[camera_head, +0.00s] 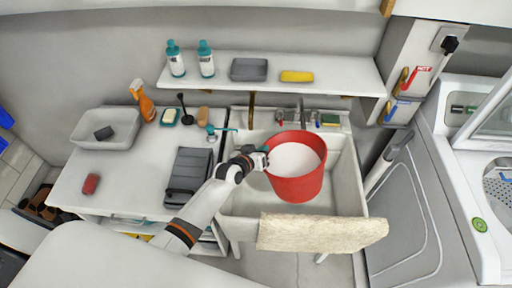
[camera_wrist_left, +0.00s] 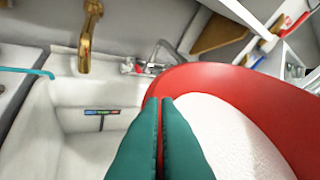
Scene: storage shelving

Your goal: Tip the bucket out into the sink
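The red bucket (camera_head: 297,184) stands upright over the white sink (camera_head: 346,188), with white contents inside; it also fills the right of the left wrist view (camera_wrist_left: 235,85). My left gripper (camera_head: 262,158) is at the bucket's left rim. In the left wrist view its teal fingers (camera_wrist_left: 160,105) are closed together with a thin strip of red between them, on the bucket's rim. Whether the bucket rests on the sink's bottom or hangs above it is hidden. The sink basin shows empty to the left in the left wrist view (camera_wrist_left: 75,155). My right gripper is not in view.
A brass tap (camera_wrist_left: 86,40) and a grey tap (camera_head: 301,112) are behind the bucket. A beige towel (camera_head: 320,232) hangs over the sink's front edge. The counter at left holds a grey case (camera_head: 188,175), bottles and a white tub (camera_head: 105,128). A washing machine (camera_head: 480,180) stands at right.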

